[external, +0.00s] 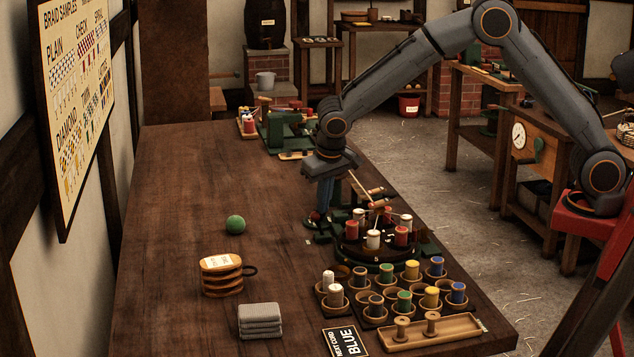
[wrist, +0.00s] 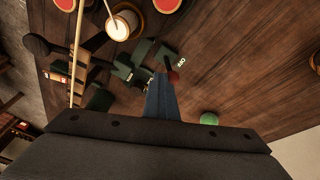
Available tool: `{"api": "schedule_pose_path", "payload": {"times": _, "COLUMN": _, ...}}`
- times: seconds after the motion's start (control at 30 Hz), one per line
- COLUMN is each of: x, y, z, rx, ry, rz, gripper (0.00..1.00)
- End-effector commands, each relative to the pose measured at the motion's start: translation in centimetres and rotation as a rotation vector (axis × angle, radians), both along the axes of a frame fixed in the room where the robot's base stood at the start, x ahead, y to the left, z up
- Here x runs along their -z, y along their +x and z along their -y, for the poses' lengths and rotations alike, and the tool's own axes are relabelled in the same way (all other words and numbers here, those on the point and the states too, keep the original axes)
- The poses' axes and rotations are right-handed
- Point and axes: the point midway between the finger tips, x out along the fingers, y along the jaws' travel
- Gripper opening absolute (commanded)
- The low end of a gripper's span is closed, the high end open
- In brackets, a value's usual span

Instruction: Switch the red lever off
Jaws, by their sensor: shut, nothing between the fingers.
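In the external view my gripper (external: 322,203) points down at the left side of the braiding machine (external: 345,252), low over the bench. There the lever is mostly hidden by the fingers. I cannot tell for sure which way the lever is thrown.
Red and white bobbins (external: 373,239) stand on the machine close right of my gripper, with slanting rods above. Cups of spools (external: 404,302) and a wooden tray (external: 435,333) lie in front. A green ball (external: 235,224) is to the left, on mostly clear bench.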

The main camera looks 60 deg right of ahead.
Motion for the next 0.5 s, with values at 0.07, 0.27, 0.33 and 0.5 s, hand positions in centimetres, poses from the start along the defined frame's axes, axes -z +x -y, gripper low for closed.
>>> {"api": "schedule_pose_path", "payload": {"times": 0.07, "x": -0.3, "y": 0.3, "z": -0.3, "rx": -0.004, "ry": 0.006, "rz": 0.011, "gripper": 0.0}}
{"api": "schedule_pose_path", "payload": {"times": 0.27, "x": -1.3, "y": 0.1, "z": -0.5, "rx": -0.004, "ry": 0.006, "rz": 0.012, "gripper": 0.0}}
{"api": "schedule_pose_path", "payload": {"times": 0.33, "x": -2.0, "y": -0.1, "z": -0.7, "rx": -0.003, "ry": 0.005, "rz": 0.009, "gripper": 0.0}}
{"api": "schedule_pose_path", "payload": {"times": 0.5, "x": -4.5, "y": -0.7, "z": -1.1, "rx": -0.003, "ry": 0.004, "rz": 0.008, "gripper": 0.0}}
